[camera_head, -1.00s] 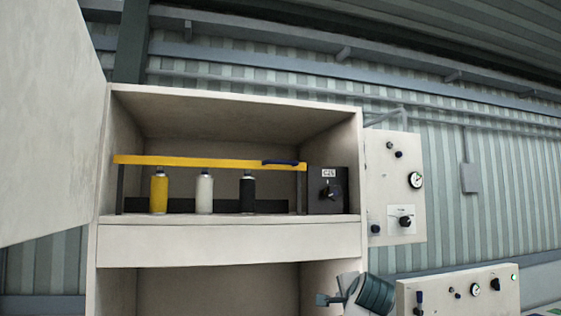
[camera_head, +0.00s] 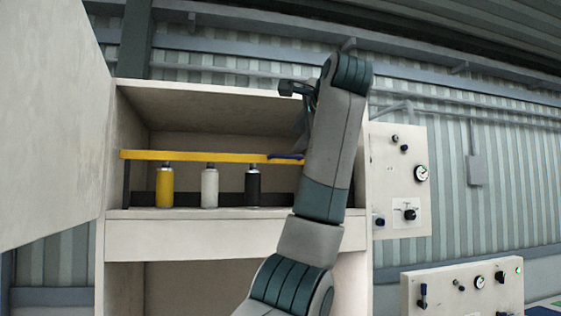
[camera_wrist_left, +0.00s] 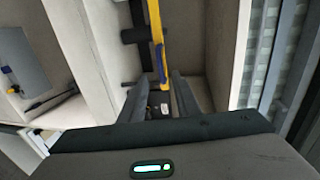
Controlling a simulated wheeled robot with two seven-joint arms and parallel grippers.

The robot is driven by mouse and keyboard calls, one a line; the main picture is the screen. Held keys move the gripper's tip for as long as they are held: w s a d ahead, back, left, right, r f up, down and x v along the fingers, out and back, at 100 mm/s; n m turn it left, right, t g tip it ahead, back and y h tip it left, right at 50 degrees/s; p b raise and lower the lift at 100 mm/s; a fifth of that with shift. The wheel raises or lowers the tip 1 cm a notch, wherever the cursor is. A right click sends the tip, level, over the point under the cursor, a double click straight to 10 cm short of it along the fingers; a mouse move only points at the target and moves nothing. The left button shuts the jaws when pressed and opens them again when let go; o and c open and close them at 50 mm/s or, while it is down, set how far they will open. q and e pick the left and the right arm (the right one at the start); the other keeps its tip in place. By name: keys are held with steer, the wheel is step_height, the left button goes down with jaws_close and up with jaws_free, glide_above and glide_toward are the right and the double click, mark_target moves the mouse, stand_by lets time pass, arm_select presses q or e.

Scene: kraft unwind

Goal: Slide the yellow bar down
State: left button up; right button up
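The yellow bar (camera_head: 200,156) runs level across the cabinet's upper compartment, above several spray cans. Its blue handle (camera_head: 286,156) is near the right end, which my left arm hides. My left gripper (camera_head: 288,88) is raised at the cabinet's top edge, above the handle in the head view. In the left wrist view the gripper (camera_wrist_left: 160,98) has its two dark fingers spread with nothing held. The bar (camera_wrist_left: 155,25) and blue handle (camera_wrist_left: 160,62) appear in line with the gap between them. My right gripper is not in view.
Yellow (camera_head: 164,187), white (camera_head: 209,187) and black (camera_head: 252,187) cans stand on the shelf under the bar. An open cabinet door (camera_head: 50,120) fills the left. A control panel (camera_head: 400,180) with a gauge is on the right.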

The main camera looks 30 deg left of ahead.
arm_select(q)
steer(key=shift+w+f, duration=0.1)
steer(key=shift+w, duration=0.1)
steer(key=shift+a, duration=0.1)
steer(key=p, duration=0.9)
glide_toward(281, 160)
steer(key=x, duration=0.9)
steer(key=shift+w+a+f, duration=0.1)
steer(key=shift+w+a, duration=0.2)
steer(key=shift+a, duration=0.15)
steer(key=shift+w+f, duration=0.1)
